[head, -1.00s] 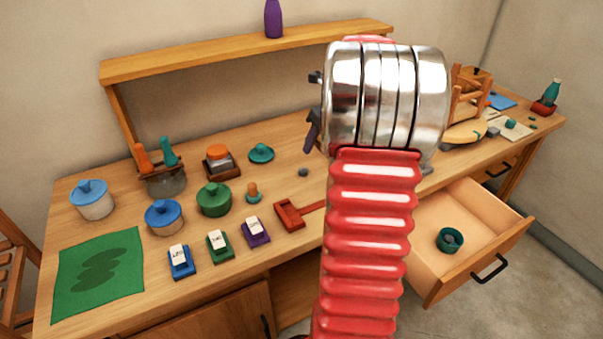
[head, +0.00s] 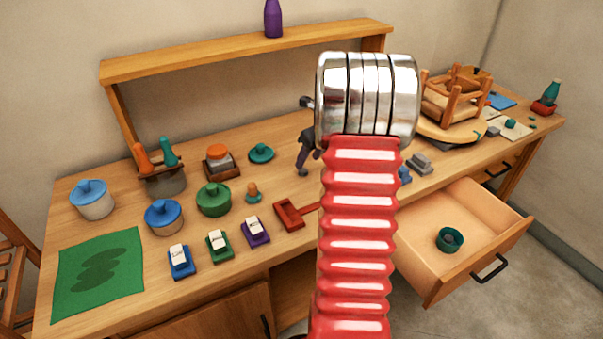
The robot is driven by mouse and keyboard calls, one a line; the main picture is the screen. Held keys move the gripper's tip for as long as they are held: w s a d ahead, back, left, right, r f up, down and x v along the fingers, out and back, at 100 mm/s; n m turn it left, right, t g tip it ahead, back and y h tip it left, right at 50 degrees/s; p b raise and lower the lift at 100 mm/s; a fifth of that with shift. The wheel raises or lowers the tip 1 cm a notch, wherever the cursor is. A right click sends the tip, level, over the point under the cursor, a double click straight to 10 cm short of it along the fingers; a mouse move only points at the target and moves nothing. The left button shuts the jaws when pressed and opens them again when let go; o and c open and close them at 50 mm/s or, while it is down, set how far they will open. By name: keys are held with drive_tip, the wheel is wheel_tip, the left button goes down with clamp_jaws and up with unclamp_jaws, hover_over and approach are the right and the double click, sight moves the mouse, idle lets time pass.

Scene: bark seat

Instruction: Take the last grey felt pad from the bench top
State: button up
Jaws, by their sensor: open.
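A small grey felt pad (head: 302,173) lies on the bench top (head: 330,190), left of my arm. My gripper (head: 305,162) is open, its dark fingers reaching down to the pad and partly covering it. I cannot tell if the fingers touch the pad. A dark green cup (head: 451,240) stands in the open drawer (head: 425,252) with something grey inside it.
Pots, stamps and a red tool (head: 290,214) stand left of my gripper. A small upturned stool (head: 455,100) and grey blocks (head: 419,163) are right of my arm. A shelf (head: 250,48) runs behind. The drawer juts out in front.

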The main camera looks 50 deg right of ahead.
sight(303, 170)
drive_tip(key=shift+x, duration=2.6)
drive_tip(key=shift+s+a, duration=0.1)
drive_tip(key=shift+c, duration=0.2)
drive_tip(key=c, duration=1.1)
